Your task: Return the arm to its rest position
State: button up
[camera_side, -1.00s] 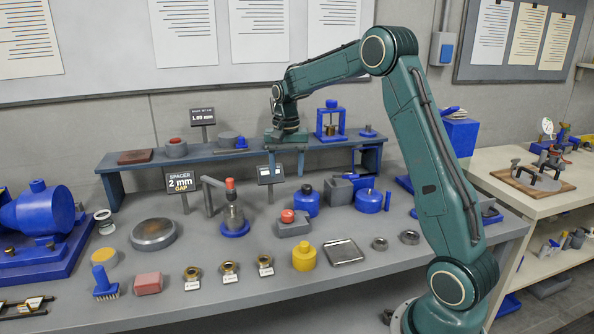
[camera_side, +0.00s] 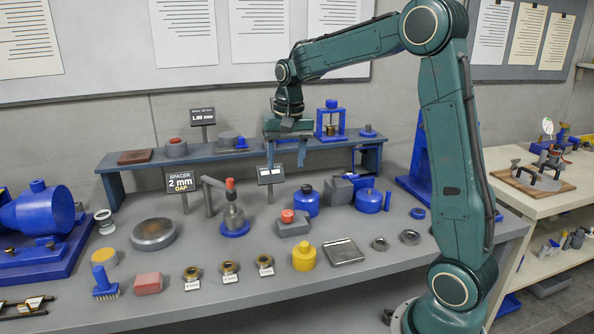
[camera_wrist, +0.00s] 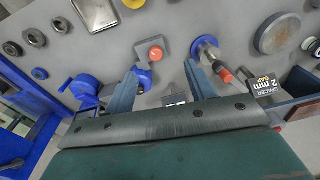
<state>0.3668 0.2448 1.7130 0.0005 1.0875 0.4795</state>
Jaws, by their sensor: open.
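My gripper (camera_side: 287,140) hangs in front of the raised blue shelf (camera_side: 225,157), above the back part of the grey bench. In the wrist view its two fingers (camera_wrist: 163,88) stand apart with nothing held between them. Below and beyond the fingers lie a grey block with a red knob (camera_wrist: 155,53) and a blue-based fixture with a red-tipped handle (camera_wrist: 207,50). My upper arm stands nearly upright at the right and the forearm reaches left to the gripper.
The grey bench (camera_side: 240,300) holds several small parts, with a yellow bottle (camera_side: 304,257) and a metal plate (camera_side: 344,252) near the front. A "2 mm" spacer sign (camera_side: 181,181) and a blue press (camera_side: 330,122) stand near my gripper. A blue machine (camera_side: 40,215) is at the left.

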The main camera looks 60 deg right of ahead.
jog(key=s+a+r+n+t, duration=0.2)
jog(key=s+a+r+n, duration=0.25)
jog(key=s+a, duration=0.55)
jog(key=s+a+f+n+t, duration=0.1)
jog(key=s+a+n, duration=0.1)
jog(key=s, duration=0.4)
jog(key=s+a+f+n+t, duration=0.1)
jog(key=s+a+n, duration=0.2)
jog(key=s, duration=0.4)
jog(key=shift+a, duration=0.35)
jog(key=shift+w+r, duration=0.1)
jog(key=shift+c, duration=0.2)
